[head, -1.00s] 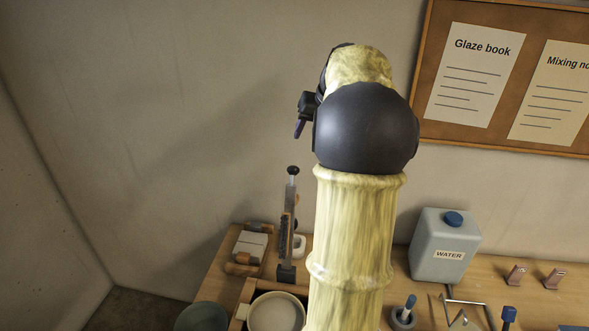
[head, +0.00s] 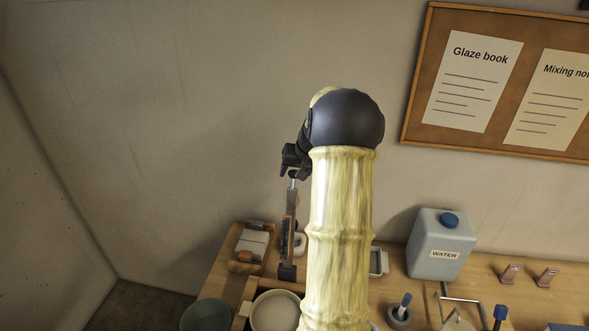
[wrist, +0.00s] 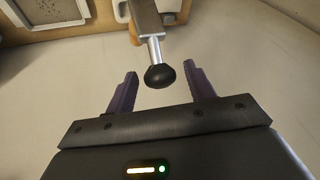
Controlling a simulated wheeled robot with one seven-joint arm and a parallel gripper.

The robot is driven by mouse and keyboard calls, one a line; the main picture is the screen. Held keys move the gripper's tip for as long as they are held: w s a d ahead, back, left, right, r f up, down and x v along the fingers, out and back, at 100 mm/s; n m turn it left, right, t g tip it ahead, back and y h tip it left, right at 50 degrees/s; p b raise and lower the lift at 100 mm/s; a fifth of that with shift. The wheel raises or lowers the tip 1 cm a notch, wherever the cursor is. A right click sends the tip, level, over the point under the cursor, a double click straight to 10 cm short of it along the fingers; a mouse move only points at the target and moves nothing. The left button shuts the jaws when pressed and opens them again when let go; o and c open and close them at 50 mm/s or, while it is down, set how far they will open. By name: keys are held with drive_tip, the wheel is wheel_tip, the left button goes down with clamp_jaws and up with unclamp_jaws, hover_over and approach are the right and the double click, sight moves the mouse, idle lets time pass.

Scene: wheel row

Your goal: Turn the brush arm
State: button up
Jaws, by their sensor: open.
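The brush arm (head: 289,228) is an upright grey bar with a dark brush along it, standing on a dark base at the back left of the bench. In the wrist view its metal shaft ends in a black ball knob (wrist: 160,76). My gripper (wrist: 158,92) is open, with one purple finger on each side of the knob and a gap on both sides. The knob lies near the fingertips. In the head view my gripper (head: 290,168) is at the top of the brush arm, and it hides the knob there.
A wooden bench (head: 408,296) runs along the wall. A round pale bowl (head: 275,312) and a greenish bucket (head: 205,316) are near the base. A water container (head: 441,245) stands to the right, below a notice board (head: 412,117). My arm hides the bench's middle.

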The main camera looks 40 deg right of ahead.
drive_tip(key=shift+w+f, duration=0.15)
drive_tip(key=shift+f, duration=0.3)
clamp_jaws()
drive_tip(key=shift+a, duration=0.1)
